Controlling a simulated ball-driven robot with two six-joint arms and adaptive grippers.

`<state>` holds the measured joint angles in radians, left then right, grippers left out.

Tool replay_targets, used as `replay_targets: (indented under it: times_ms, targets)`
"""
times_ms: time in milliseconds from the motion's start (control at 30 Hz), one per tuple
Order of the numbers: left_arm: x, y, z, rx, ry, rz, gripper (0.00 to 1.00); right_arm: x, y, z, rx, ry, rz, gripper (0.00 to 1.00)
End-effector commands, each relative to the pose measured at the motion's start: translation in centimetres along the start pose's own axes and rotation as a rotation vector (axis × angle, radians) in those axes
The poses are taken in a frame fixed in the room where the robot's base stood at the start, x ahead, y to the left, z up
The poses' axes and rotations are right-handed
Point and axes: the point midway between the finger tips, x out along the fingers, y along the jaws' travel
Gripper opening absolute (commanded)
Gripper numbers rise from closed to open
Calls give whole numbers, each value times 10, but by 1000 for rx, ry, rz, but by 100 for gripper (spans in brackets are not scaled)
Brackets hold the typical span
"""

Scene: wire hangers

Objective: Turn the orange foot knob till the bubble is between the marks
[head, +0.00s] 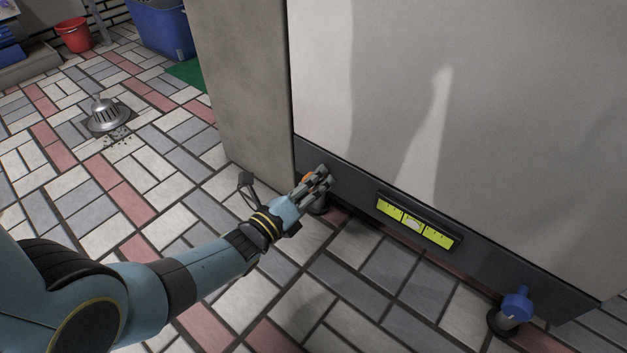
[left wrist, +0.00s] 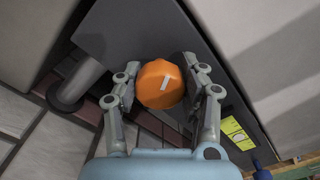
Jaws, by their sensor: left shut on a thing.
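In the head view my left gripper (head: 318,183) reaches the left end of the dark base strip and hides most of the orange knob (head: 307,177). The yellow-green level (head: 440,238) is on the strip to the right. A pale bubble (head: 413,224) shows near its middle, seemingly between two dark lines; it is too small to judge exactly. My right gripper is out of view.
The large pale cabinet (head: 460,100) stands over the strip. A blue foot knob (head: 517,303) is at its right end. A metal floor drain cover (head: 108,115), a red bucket (head: 74,36) and a blue bin (head: 160,28) are farther back. The tiled floor at left is mostly clear.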

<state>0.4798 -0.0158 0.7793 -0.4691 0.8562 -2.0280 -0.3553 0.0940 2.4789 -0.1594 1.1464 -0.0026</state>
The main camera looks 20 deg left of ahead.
Motion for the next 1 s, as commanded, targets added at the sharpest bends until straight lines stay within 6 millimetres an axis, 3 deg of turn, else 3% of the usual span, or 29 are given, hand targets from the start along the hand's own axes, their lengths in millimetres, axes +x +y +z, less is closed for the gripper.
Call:
replay_targets:
  times_ms: [533,567,700,767,1000]
  targets:
    - [-1,1,-2,24,4,4,8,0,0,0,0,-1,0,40]
    - [-1,1,-2,24,4,4,43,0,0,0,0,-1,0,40]
    - [-1,1,-2,24,3,3,61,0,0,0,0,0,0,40]
    - [-1,1,-1,24,3,2,66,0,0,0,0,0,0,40]
    - [-1,0,-1,24,1,1,66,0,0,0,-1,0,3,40]
